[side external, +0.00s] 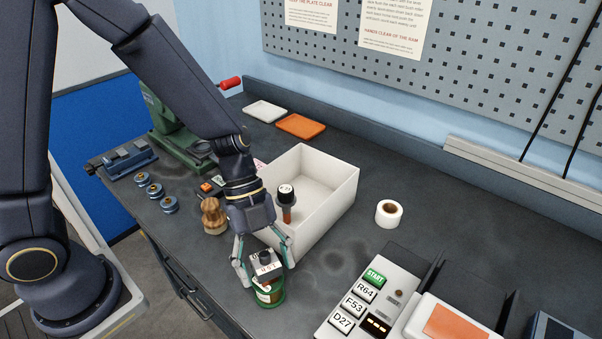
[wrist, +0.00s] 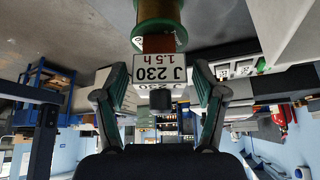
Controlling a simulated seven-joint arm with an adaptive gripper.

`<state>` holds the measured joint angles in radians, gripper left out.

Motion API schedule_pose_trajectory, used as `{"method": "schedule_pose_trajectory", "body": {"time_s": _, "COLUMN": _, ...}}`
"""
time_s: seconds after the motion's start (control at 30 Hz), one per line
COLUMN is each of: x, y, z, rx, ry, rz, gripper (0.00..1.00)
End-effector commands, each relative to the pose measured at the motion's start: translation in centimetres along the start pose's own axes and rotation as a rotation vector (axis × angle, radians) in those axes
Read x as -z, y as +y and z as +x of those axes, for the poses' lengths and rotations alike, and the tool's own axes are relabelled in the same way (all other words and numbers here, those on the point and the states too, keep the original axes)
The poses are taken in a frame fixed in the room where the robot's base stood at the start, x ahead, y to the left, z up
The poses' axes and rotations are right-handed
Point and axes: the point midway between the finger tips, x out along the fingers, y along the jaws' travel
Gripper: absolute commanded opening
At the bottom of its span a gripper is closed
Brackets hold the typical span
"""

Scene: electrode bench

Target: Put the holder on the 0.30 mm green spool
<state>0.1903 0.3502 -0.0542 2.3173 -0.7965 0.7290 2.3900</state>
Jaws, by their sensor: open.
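A holder (side external: 266,259) with a white label and dark knob stands at the top of the green spool (side external: 270,298). In the wrist view, the holder's label (wrist: 158,68) reads J 230, 1.5 h, and its brown part meets the rim of the green spool (wrist: 157,12), which is wound with copper-coloured wire. I cannot tell how firmly it is seated. My gripper (side external: 263,272) is open, with one finger on each side of the holder. In the wrist view, my gripper (wrist: 162,92) shows gaps between both fingers and the holder. The spool's size marking is not readable.
Bench between spool and roll is clear.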

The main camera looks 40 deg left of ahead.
Motion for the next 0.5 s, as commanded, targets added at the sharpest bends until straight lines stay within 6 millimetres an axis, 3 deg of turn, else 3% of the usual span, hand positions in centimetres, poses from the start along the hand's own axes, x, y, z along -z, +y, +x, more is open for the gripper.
{"method": "schedule_pose_trajectory", "body": {"time_s": 0.23, "x": 0.2, "y": -0.1, "z": -1.3, "rx": 0.006, "ry": 0.000, "rz": 0.001, "gripper": 0.70}}
{"method": "schedule_pose_trajectory", "body": {"time_s": 0.5, "x": 0.1, "y": -0.1, "z": -7.3, "rx": 0.009, "ry": -0.002, "rz": 0.001, "gripper": 0.70}}
